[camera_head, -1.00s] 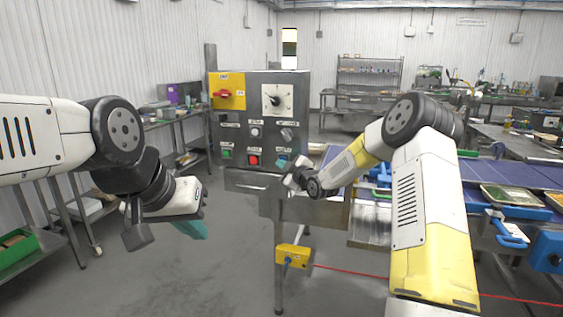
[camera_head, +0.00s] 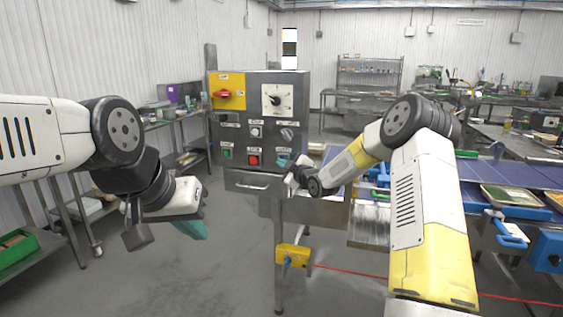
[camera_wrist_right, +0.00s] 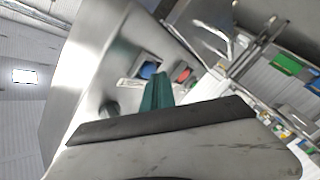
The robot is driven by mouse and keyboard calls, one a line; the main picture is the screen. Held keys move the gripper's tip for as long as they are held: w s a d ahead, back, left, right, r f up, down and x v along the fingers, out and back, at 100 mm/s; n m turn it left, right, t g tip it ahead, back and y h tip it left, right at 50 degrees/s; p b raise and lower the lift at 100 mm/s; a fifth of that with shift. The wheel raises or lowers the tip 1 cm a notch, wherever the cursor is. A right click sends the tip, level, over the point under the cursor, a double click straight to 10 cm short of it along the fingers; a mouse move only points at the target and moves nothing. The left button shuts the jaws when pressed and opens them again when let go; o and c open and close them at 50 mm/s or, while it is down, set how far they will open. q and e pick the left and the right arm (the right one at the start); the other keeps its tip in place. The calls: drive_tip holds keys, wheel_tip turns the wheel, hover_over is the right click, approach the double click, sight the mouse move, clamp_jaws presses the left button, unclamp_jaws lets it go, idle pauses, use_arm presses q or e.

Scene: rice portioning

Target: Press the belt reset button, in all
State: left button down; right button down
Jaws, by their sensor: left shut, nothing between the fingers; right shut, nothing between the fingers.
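The grey control box (camera_head: 292,97) stands ahead with a red button (camera_head: 253,160), a green button (camera_head: 227,154) and a white button (camera_head: 255,132) on its face. A blue button (camera_wrist_right: 148,69) in a square frame shows in the right wrist view beside the red one; no label on it is readable. My right gripper (camera_head: 283,161) is shut and empty at the panel's lower right. Its teal fingertips (camera_wrist_right: 160,80) overlap the blue button's edge in the wrist view; I cannot tell whether they touch. My left gripper (camera_head: 194,229) is shut and empty, low at the left, away from the box.
A red switch on a yellow plate (camera_head: 228,92), a dial (camera_head: 277,99) and a black knob (camera_head: 287,135) are also on the panel. A blue conveyor (camera_head: 475,172) with trays runs at the right. A yellow box (camera_head: 292,257) with a red cord hangs below.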

drive_tip(key=shift+w+d, duration=0.1)
drive_tip(key=shift+w, duration=0.3)
idle(0.3)
drive_tip(key=shift+s, duration=0.1)
drive_tip(key=shift+s+a, duration=0.25)
drive_tip(key=shift+s, duration=0.5)
drive_tip(key=shift+s+a, duration=0.25)
drive_tip(key=shift+s, duration=0.55)
drive_tip(key=shift+s+a, duration=0.25)
drive_tip(key=shift+s, duration=0.55)
drive_tip(key=shift+s+a, duration=0.25)
drive_tip(key=shift+s, duration=0.55)
